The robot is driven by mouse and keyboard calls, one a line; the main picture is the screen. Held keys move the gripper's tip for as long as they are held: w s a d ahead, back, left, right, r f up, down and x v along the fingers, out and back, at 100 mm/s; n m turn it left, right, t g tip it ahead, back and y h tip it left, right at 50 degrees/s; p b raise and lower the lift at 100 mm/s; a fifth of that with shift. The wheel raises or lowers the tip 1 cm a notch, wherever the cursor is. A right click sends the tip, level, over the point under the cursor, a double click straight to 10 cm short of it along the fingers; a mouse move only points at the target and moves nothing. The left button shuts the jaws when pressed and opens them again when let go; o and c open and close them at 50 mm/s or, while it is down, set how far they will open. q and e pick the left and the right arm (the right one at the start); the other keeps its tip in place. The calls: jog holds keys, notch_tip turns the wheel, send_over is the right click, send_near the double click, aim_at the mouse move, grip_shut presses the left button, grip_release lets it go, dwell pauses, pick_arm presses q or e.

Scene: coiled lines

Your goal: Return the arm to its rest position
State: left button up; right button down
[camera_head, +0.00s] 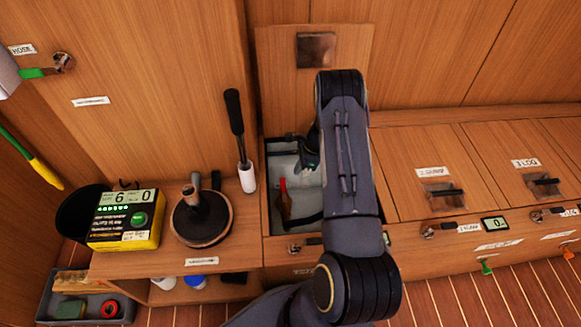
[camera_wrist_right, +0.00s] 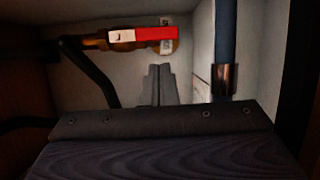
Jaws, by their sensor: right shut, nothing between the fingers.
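My right arm (camera_head: 345,150) reaches over an open locker (camera_head: 275,228) in the wooden bench, its wrist bent down into it. My right gripper (camera_wrist_right: 160,85) is shut and empty inside the locker, its two fingers together in the right wrist view. In the head view the arm hides most of it. A valve with a red handle (camera_wrist_right: 157,34) and brass body lies beyond the fingertips, apart from them. A red-brown item (camera_head: 283,200) shows inside the locker in the head view. My left gripper is not in view.
The raised locker lid (camera_head: 275,60) stands behind my arm. Left are a winch (camera_head: 201,217) with an upright handle (camera_head: 234,110) and a yellow box (camera_head: 126,218). Shut lids (camera_head: 425,165) lie right. A blue pipe (camera_wrist_right: 225,40) and black hose (camera_wrist_right: 92,70) flank the gripper.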

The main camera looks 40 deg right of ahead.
jog(key=s+a+r+n+t, duration=0.1)
jog(key=s+a+r+n, duration=0.2)
jog(key=r, duration=0.7)
jog(key=s+a+r+n+y, duration=0.1)
jog(key=a+r+n, duration=0.35)
jog(key=r, duration=0.45)
jog(key=s+a+r+n+t, duration=0.1)
jog(key=s+a+r+n, duration=0.3)
jog(key=r, duration=0.6)
jog(key=s+a+r+n+t+h, duration=0.1)
jog(key=s+a+r+n, duration=0.2)
jog(key=s+a+n, duration=0.45)
jog(key=s+a+r+n, duration=0.3)
jog(key=s+a, duration=0.2)
jog(key=s, duration=0.5)
notch_tip(320, 180, up, 33)
jog(key=p, duration=3.3)
jog(key=shift+n, duration=0.3)
jog(key=shift+w+f, duration=0.1)
jog(key=shift+f, duration=0.05)
